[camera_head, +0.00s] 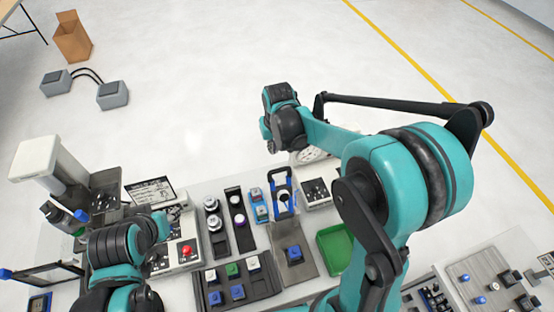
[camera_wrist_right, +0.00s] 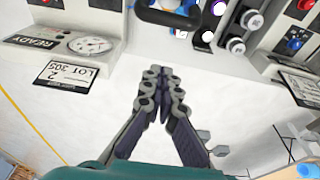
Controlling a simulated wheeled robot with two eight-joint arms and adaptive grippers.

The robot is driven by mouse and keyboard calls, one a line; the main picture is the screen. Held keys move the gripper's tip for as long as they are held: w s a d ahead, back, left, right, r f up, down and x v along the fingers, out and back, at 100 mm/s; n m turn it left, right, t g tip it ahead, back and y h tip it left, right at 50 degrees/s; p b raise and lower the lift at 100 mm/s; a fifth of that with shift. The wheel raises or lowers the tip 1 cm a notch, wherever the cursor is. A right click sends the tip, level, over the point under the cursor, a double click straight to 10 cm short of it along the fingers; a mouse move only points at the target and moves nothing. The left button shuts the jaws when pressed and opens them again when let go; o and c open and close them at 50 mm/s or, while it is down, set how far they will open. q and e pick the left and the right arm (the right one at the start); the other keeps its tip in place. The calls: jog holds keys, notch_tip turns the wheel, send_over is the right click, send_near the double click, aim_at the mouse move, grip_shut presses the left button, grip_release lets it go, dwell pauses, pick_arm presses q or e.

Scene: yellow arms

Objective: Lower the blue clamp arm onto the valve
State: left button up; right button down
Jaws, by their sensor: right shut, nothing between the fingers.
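The blue clamp arm (camera_head: 276,178) is a blue loop-shaped frame on the fixture at the middle of the bench. In the right wrist view, a dark loop with blue edges (camera_wrist_right: 168,15) at the top edge appears to be the same clamp, partly cut off. My right gripper (camera_head: 271,146) is beyond the fixture's far side, apart from the clamp. In the right wrist view its fingertips (camera_wrist_right: 165,78) are together and empty. My left arm is at the left; its fingers are not visible.
A gauge box (camera_wrist_right: 85,45) marked READY stands beside the clamp. Small vials (camera_head: 211,222) stand in racks to its left. A green tray (camera_head: 335,247) and a block rack (camera_head: 240,285) lie on the near side.

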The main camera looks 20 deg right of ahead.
jog(key=s+f, duration=0.1)
jog(key=f, duration=0.1)
jog(key=s+f+p, duration=0.1)
jog(key=s+f, duration=0.1)
jog(key=shift+d, duration=0.1)
jog(key=shift+w, duration=0.1)
dwell(0.4)
